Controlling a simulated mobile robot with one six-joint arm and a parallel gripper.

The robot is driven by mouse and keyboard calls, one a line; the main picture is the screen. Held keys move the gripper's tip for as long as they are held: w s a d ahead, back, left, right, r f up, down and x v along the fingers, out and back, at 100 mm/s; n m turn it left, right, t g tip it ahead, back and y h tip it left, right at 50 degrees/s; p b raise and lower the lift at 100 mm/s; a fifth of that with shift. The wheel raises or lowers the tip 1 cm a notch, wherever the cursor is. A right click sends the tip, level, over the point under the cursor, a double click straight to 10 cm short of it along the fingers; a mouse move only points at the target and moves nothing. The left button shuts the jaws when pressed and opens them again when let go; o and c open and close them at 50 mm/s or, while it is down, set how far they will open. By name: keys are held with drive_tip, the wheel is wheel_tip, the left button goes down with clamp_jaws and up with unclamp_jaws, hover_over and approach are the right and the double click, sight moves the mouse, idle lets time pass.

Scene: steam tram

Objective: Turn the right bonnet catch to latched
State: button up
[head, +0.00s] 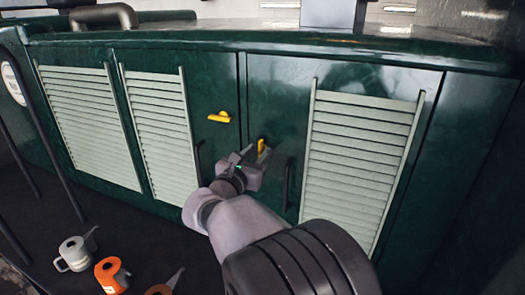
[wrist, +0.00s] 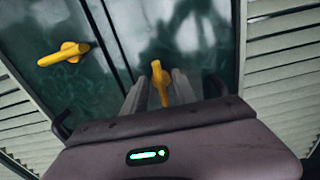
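The right bonnet catch (head: 261,146) is a yellow lever on the dark green bonnet door, right of the seam between two doors. It points nearly straight up and down in the wrist view (wrist: 160,82). My gripper (head: 248,160) is at this catch. In the wrist view its two grey fingers (wrist: 160,92) stand on either side of the lever, with a narrow gap, so it looks open around it. The left bonnet catch (head: 219,117) is also yellow and lies about level, left of the seam; it shows at the left in the wrist view (wrist: 63,54).
Pale louvred panels (head: 362,150) flank the catches. Dark vertical door handles (head: 287,184) stand close to my gripper. A white can (head: 74,254) and an orange can (head: 111,275) stand on the dark floor at lower left, beside a dark railing (head: 42,140).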

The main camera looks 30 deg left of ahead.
drive_tip(key=shift+w, duration=0.3)
clamp_jaws()
